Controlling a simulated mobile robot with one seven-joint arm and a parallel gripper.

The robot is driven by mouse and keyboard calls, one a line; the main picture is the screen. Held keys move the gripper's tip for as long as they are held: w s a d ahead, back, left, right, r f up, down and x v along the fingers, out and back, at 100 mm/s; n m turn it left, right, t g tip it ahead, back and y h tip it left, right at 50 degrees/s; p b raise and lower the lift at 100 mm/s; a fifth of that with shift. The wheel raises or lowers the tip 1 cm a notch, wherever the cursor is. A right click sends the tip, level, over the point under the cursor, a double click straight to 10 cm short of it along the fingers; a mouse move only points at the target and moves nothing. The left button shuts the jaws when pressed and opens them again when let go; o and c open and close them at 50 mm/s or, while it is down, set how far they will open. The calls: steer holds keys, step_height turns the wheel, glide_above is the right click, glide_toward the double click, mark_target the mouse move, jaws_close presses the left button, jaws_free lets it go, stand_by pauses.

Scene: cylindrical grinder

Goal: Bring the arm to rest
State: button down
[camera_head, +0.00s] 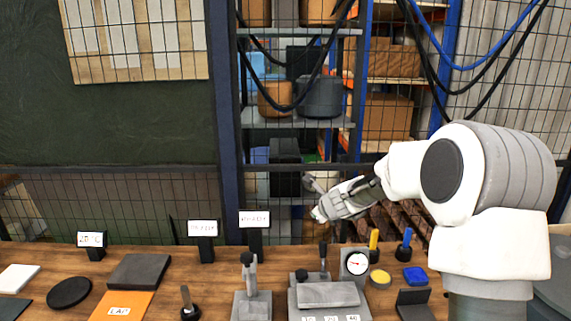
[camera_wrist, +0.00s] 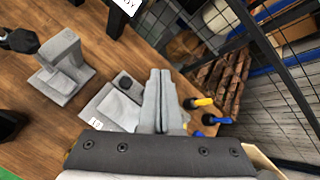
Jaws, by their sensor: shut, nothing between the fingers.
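My arm reaches in from the right in the head view, with its white and grey links bent above the right part of the bench. My gripper (camera_head: 318,214) is raised above the back edge of the bench, pointing left and down. In the wrist view my gripper (camera_wrist: 158,78) has its two grey fingers together, with nothing between them. It is apart from everything on the wooden bench (camera_head: 200,270).
Below stand a grey stand (camera_head: 250,300), a grey plate fixture (camera_head: 328,295), a dial gauge (camera_head: 355,262), and yellow (camera_head: 374,242) and blue (camera_head: 406,243) handled tools. Label signs (camera_head: 254,219) stand along the back edge. A wire mesh fence (camera_head: 130,190) and shelves (camera_head: 300,123) are behind.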

steer(key=s+a+r+n+g+y, duration=0.1)
steer(key=s+a+r+n, duration=0.1)
steer(key=s+r+n, duration=0.45)
steer(key=s+a+r+n+g, duration=0.15)
steer(key=s+r+n, duration=0.25)
steer(key=s+n, duration=0.55)
steer(key=s+d+n+h, duration=0.1)
steer(key=s+n, duration=0.3)
steer(key=s, duration=0.5)
steer(key=s+d+f+n+g+h, duration=0.1)
steer(key=s+d+n, duration=0.2)
steer(key=s, duration=0.6)
steer(key=s+d+f+n+g+h, duration=0.1)
steer(key=s+d+n, duration=0.2)
steer(key=s, duration=0.6)
steer(key=shift+n, duration=0.9)
